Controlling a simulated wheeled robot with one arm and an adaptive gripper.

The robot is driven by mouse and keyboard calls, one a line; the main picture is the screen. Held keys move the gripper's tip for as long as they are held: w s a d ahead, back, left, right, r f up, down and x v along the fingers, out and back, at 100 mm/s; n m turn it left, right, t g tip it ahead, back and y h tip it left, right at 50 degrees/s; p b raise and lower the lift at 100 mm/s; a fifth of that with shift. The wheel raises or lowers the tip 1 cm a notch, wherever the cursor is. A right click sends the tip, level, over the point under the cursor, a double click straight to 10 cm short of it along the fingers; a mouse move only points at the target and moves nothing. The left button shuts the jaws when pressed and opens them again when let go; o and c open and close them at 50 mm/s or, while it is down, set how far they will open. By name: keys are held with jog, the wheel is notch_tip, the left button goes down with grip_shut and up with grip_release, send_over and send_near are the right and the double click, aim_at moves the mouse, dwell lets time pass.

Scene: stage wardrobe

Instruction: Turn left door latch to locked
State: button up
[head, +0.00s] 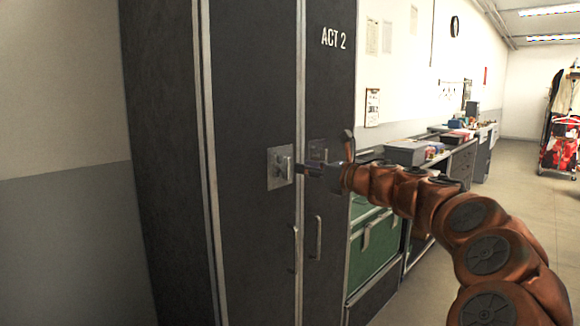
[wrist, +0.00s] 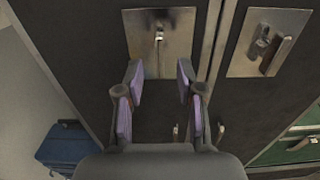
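The dark wardrobe (head: 250,90) has two doors. The left door's latch (head: 284,165) is a small metal turn piece on a square steel plate. In the wrist view the latch (wrist: 159,36) sits at top centre of its plate (wrist: 178,55); I cannot tell whether it is locked. My gripper (wrist: 160,75) is open and empty, its two purple-padded fingers apart, below the latch in the picture. In the head view my gripper (head: 308,168) reaches in from the right, close to the plate; contact cannot be made out.
The right door's latch plate (wrist: 268,42) has a slanted lever (wrist: 277,56). Vertical pull handles (head: 318,238) hang below the plates. A green case (head: 374,240) and a cluttered counter (head: 440,150) stand to the right. A blue case (wrist: 65,145) is at lower left. Open floor lies at far right.

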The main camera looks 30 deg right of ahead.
aim_at(290, 163)
jog(key=shift+x, duration=3.2)
jog(key=shift+c, duration=0.3)
grip_shut()
